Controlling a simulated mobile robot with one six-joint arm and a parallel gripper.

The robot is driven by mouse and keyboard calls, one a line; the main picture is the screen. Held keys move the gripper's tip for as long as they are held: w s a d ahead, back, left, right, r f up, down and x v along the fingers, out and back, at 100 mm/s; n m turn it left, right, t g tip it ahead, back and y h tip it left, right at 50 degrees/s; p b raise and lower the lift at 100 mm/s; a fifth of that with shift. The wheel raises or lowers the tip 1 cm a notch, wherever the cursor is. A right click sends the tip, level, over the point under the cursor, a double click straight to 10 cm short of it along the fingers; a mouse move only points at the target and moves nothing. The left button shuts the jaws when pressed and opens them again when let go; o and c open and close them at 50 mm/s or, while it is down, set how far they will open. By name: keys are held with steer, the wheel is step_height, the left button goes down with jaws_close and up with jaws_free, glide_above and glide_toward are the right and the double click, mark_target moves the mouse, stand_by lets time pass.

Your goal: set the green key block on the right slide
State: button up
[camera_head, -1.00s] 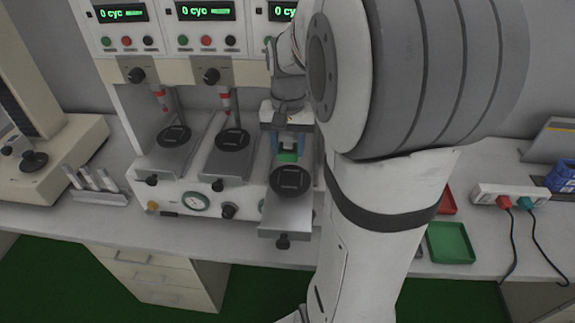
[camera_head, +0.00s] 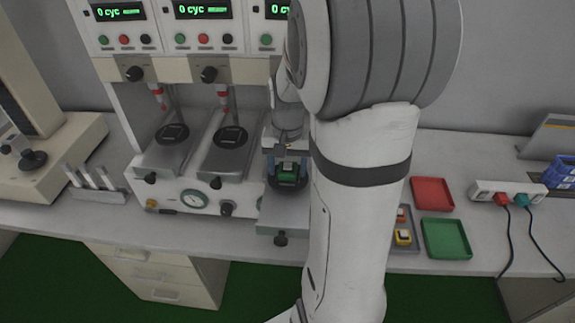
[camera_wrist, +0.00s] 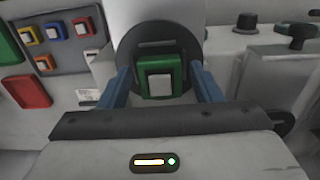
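The green key block (camera_head: 288,168), with a pale square top, is on the black round pad of the right slide (camera_head: 282,217). In the wrist view the block (camera_wrist: 161,78) appears to rest on the pad's near part, in front of a white surface. My gripper (camera_head: 287,168) is around it, with a blue finger on each side. The wrist view shows a gap between each finger of my gripper (camera_wrist: 162,90) and the block, so the fingers are open. The block's underside is hidden.
The left slide (camera_head: 168,155) and middle slide (camera_head: 228,158) stand beside it, with dark pads. To the right are a red tray (camera_head: 432,193), a green tray (camera_head: 446,238) and a grey tray with other key blocks (camera_head: 403,237), partly hidden by my arm.

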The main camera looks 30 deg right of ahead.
steer(key=shift+o, duration=0.3)
step_height(320, 180, up, 12)
steer(key=s+a+f+n+t, duration=0.3)
steer(key=s+a+n, duration=0.3)
steer(key=s+a, duration=0.6)
steer(key=shift+s+a+f+n, duration=0.15)
steer(key=shift+s+f+n, duration=0.15)
steer(key=shift+f+n, duration=0.15)
stand_by(0.7)
